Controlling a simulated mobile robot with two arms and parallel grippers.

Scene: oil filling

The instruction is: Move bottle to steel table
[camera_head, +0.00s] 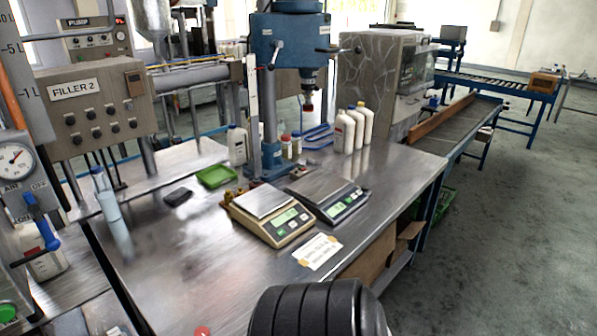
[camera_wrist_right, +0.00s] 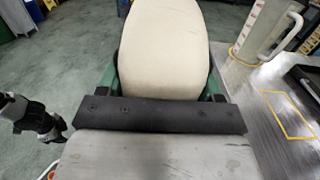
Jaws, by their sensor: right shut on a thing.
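The steel table (camera_head: 170,262) fills the middle of the head view, a broad shiny metal top. In the right wrist view a large cream-white bottle (camera_wrist_right: 163,45) stands out between the green fingers of my right gripper (camera_wrist_right: 162,82). The gripper is shut on the bottle; its far end is cut off by the top of the picture. In the head view neither gripper nor the held bottle shows; only a black ribbed part of mine is at the bottom edge.
Two scales, one beige (camera_head: 266,216) and one dark (camera_head: 330,196), stand mid-table by a paper label (camera_head: 317,252). A blue press (camera_head: 285,60), green tray (camera_head: 215,176) and several white bottles (camera_head: 345,132) stand behind. The table's front left is mostly clear.

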